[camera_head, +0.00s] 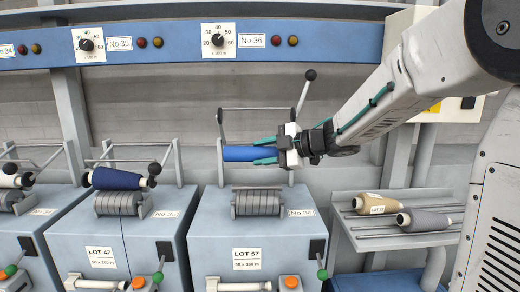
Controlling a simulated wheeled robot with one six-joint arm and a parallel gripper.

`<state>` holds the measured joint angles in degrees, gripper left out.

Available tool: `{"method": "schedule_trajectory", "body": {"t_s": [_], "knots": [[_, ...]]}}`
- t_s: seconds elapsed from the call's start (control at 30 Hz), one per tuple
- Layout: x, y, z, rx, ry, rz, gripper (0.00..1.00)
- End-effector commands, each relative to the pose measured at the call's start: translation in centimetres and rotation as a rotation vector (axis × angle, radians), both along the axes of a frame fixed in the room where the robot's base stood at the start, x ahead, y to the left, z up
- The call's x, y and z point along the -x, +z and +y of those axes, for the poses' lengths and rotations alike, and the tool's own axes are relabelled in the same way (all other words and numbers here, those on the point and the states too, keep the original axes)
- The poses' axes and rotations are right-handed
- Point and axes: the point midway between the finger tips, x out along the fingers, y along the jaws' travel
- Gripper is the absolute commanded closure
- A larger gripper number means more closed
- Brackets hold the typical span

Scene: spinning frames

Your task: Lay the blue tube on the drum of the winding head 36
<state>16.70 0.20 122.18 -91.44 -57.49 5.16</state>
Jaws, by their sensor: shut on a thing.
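The blue tube (246,153) lies level in my gripper (266,152), which is shut on its right part with green fingers. The tube is held above the grey grooved drum (257,202) of winding head 36, with a visible gap between them. The drum is bare. The head's cradle arm (303,92) with a black knob is raised behind the tube. The grey-blue housing (225,236) carries a No 36 label and a LOT 57 label.
Winding head 35 (83,235) at the left has a dark blue package (116,179) on its drum. A side rack (400,239) at the right holds a tan cone (376,204) and a grey cone (424,220). The blue rail (180,44) with dials runs above.

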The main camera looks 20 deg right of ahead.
Motion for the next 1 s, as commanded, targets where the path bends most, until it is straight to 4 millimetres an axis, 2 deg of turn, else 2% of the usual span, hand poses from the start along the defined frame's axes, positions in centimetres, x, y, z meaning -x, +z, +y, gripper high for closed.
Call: {"method": "schedule_trajectory", "body": {"t_s": [0.6, 0.8, 1.0], "knots": [[0.0, -5.9, 0.3, -0.001, 0.004, 0.004, 0.83], [0.0, -7.2, 0.3, -0.002, 0.005, 0.003, 0.83], [0.0, -7.7, 0.3, 0.0, 0.004, 0.002, 0.83]]}}
